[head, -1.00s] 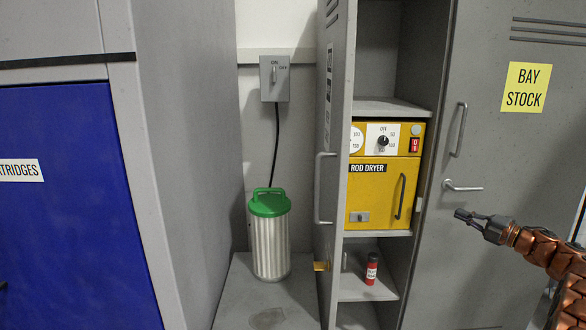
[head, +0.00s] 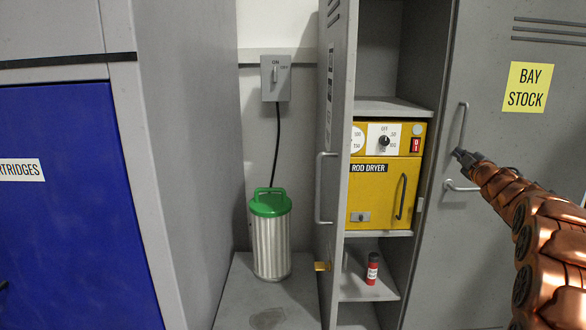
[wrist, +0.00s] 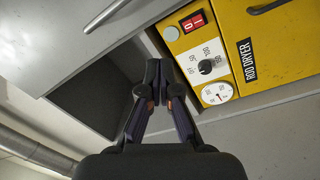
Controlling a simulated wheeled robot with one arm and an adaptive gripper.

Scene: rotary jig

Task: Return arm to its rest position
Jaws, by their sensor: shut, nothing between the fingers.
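My gripper (head: 458,154) is at the right in the head view, in front of the grey locker door with the bay stock label, near its upper handle. In the wrist view my gripper (wrist: 159,62) has its two dark fingers together at the tips with nothing between them. My copper-coloured arm reaches in from the lower right of the head view. The wrist view is turned and shows the yellow rod dryer (wrist: 250,45) beyond the fingertips.
The locker door (head: 330,150) stands open at the left of the shelves. The yellow rod dryer (head: 375,205) sits inside with its door shut. A small red bottle (head: 372,270) stands on the shelf below. A green-lidded canister (head: 270,240) stands left. A wall switch (head: 275,78) hangs above.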

